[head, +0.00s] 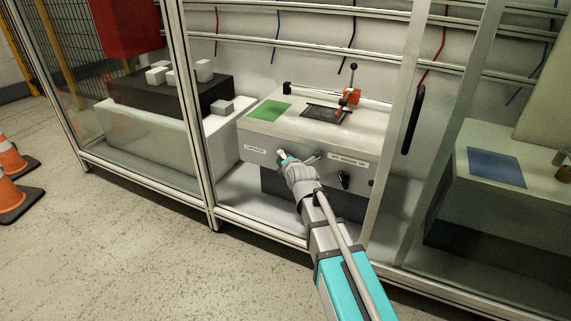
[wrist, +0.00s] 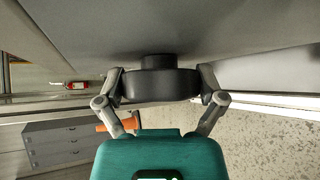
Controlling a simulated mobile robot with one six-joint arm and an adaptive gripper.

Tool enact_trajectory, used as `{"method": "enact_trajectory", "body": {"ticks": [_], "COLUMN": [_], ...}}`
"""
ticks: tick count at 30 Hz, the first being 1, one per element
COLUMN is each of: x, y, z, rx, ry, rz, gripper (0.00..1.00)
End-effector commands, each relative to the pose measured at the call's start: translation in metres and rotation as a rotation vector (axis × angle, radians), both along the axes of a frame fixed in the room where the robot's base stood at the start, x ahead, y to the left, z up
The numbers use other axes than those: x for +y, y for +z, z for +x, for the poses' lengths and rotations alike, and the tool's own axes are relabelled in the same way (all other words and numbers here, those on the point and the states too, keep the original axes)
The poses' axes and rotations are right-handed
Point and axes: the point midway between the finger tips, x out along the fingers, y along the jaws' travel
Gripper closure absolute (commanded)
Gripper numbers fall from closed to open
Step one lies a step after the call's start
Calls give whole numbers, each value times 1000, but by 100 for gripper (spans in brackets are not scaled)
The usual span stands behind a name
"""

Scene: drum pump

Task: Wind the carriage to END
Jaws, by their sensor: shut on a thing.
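My gripper (head: 288,161) is at the front face of the white bench (head: 375,122) in the head view. In the wrist view its two fingers are shut on opposite sides of a dark round knob (wrist: 160,87), whose stub meets the grey face. In the head view my gripper hides this knob. A red-orange block with an upright lever (head: 352,95) stands on the bench top by a dark slotted plate (head: 322,115); I cannot tell for certain that it is the carriage. Two labels (head: 256,149) on the front face are too small to read, so I cannot pick out END.
A green mat (head: 269,110) lies on the bench top at left. Another dark knob (head: 344,179) is on the front face, right of my gripper. Frame posts (head: 398,130) stand at both sides of the opening. Orange cones (head: 10,158) are at far left; the floor in front is clear.

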Motion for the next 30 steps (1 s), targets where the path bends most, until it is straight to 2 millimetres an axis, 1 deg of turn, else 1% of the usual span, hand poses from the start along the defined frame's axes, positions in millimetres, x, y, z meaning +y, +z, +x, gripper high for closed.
{"method": "enact_trajectory", "body": {"ticks": [9, 10, 11, 30], "x": [0, 0, 0, 0], "y": [-1, -1, -1, 1], "z": [-1, -1, -1, 0], "rx": [4, 4, 4, 10], "ry": [0, 0, 0, 0], "rz": [2, 2, 1, -24], "gripper": [59, 6, 1, 0]}}
